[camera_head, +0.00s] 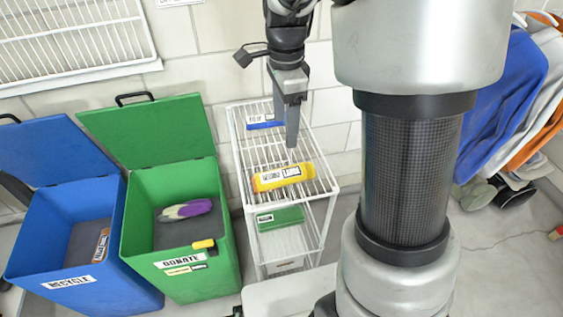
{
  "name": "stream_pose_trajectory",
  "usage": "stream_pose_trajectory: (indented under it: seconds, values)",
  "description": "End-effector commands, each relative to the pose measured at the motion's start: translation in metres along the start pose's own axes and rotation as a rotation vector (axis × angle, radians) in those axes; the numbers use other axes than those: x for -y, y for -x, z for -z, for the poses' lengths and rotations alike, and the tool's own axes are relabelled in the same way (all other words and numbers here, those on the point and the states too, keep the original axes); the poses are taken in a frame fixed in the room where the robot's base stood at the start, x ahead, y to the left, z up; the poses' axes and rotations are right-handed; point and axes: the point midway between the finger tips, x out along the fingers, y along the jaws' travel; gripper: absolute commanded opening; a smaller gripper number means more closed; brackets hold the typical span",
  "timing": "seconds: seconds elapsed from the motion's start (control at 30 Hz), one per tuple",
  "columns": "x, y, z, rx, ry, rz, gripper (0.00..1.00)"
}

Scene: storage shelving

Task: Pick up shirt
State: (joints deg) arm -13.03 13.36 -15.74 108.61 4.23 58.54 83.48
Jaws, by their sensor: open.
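Several garments hang at the right edge, partly behind my arm. A blue garment (508,95) is nearest, with a light grey one (548,75) and an orange one (541,138) beside it. I cannot tell which is the shirt. My gripper (292,140) is open and empty, pointing down over the white wire rack (238,150). Its fingers overlap and are seen edge-on. Its tips appear just behind a yellow labelled item (283,177) on the top shelf; contact cannot be told. The garments are far to the gripper's right.
A blue labelled item (265,122) lies at the back of the rack and a green one (281,218) lower down. An open green donate bin (190,255) and blue recycle bin (85,290) stand left. Dark shoes (500,191) sit below the garments. Floor at lower right is clear.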

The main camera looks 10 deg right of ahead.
Motion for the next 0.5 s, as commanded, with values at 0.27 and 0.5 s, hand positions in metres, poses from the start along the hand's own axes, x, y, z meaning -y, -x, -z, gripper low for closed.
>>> stream_pose_trajectory:
  seconds: [0.27,0.5]
  values:
    - [-0.002,-0.063,0.001,-0.001,0.001,-0.005,0.66]
    - [-0.001,-0.105,0.0,0.0,0.002,-0.004,0.66]
